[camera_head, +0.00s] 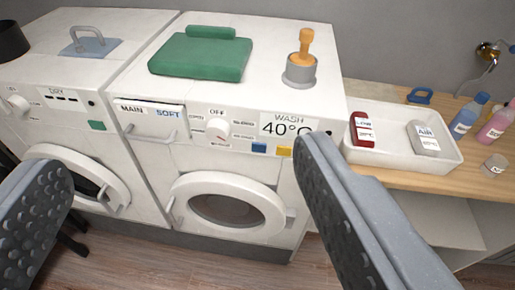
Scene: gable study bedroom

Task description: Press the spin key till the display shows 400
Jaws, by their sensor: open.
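The washing machine (160,160) stands in the middle. Its display (287,126) reads "WASH" and "40°C", with the right end by my right finger. Under the display sit a blue key (259,149) and a yellow key (284,152); I cannot read which is the spin key. A dial (217,134) left of the display has "OFF" above it. My gripper (183,160) is open and empty, its fingers wide apart in front of the machines. The right fingertip appears just right of the yellow key and may hide part of the panel.
A dryer (70,75) with a green key (97,125) stands at left. At right, a wooden counter (400,182) bears a white tray (400,157) and bottles (468,113).

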